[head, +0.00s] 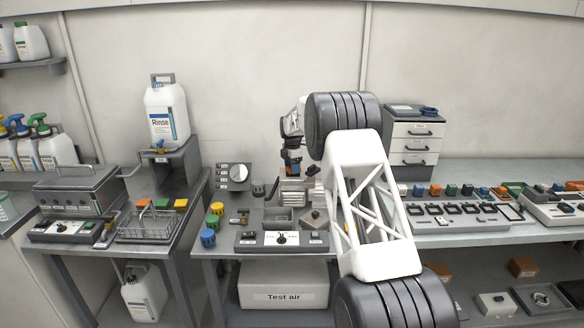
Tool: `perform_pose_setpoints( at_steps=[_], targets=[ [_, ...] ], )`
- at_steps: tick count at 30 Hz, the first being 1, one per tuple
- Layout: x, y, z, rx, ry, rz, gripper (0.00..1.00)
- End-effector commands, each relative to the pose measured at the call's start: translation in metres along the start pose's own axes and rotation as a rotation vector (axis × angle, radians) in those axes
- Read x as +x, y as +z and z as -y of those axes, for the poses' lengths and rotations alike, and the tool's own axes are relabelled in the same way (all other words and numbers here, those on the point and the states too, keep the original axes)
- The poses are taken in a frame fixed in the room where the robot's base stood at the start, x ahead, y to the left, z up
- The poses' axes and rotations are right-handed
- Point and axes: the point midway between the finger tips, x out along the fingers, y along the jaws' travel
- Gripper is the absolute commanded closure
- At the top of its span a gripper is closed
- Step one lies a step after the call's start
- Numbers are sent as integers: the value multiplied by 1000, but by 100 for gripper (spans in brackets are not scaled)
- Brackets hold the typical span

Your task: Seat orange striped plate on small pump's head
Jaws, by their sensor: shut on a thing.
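My gripper (293,171) points down over the middle bench, just above a grey finned pump block (297,190). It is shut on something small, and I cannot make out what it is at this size. An orange band shows on the dark wrist above the fingers. An orange piece (143,204) lies at the wire basket (146,232) on the left bench, beside a green piece (162,203) and a yellow one (181,204). Stripes cannot be made out on any of them. My arm hides part of the bench to the right of the pump block.
A grey control panel (282,241) lies at the middle bench's front, with blue, green and yellow knobs (208,237) to its left. A Rinse canister (166,115) stands on a raised stand behind left. A drawer unit (416,138) and racks of small coloured parts fill the right.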

Motion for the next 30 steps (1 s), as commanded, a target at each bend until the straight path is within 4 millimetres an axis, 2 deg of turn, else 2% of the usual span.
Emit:
perform_pose_setpoints(
  at_steps=[30],
  targets=[
    [9,0,0,0,1,0,70]
  ],
)
